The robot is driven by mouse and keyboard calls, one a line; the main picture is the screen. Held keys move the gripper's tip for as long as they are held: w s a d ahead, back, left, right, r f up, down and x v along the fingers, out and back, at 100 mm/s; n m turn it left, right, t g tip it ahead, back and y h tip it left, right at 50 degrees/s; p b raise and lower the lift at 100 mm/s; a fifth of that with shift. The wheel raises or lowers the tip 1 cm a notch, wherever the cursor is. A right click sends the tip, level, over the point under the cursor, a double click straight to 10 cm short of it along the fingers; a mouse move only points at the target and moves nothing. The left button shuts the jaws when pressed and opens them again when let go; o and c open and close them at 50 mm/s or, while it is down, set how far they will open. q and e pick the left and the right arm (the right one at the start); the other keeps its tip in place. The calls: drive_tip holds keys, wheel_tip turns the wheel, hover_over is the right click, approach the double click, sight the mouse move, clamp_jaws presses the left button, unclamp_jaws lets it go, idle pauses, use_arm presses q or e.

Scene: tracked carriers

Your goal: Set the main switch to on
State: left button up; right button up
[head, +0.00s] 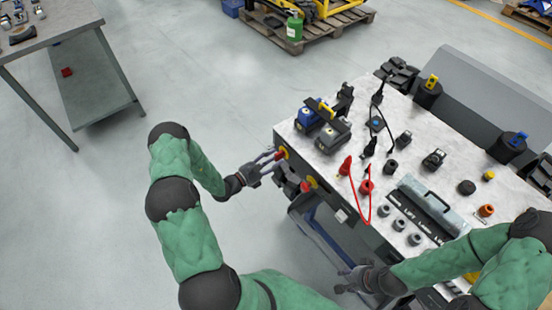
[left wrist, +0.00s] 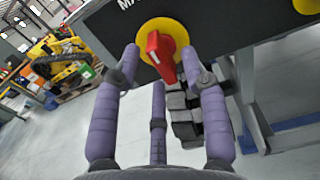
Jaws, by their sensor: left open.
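The main switch is a red handle on a round yellow plate, on the dark side panel of the workbench. In the left wrist view the red handle (left wrist: 161,57) stands between my left gripper's spread fingers, with the yellow plate (left wrist: 168,28) behind it. My left gripper (left wrist: 163,72) is open around the handle; I cannot tell whether any finger touches it. In the head view the left gripper (head: 271,161) is at the switch (head: 282,153), near the bench's left corner. My right gripper (head: 354,281) is low by the bench's front; its finger state is unclear.
A second red knob on a yellow plate (head: 308,184) is on the same panel, to the right. The bench top (head: 330,160) carries batteries, tools, sockets and a red cable (head: 368,205). A grey table (head: 60,35) stands at the far left. The floor between is clear.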

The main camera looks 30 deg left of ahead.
use_arm(q)
drive_tip(key=shift+x, duration=0.95)
clamp_jaws()
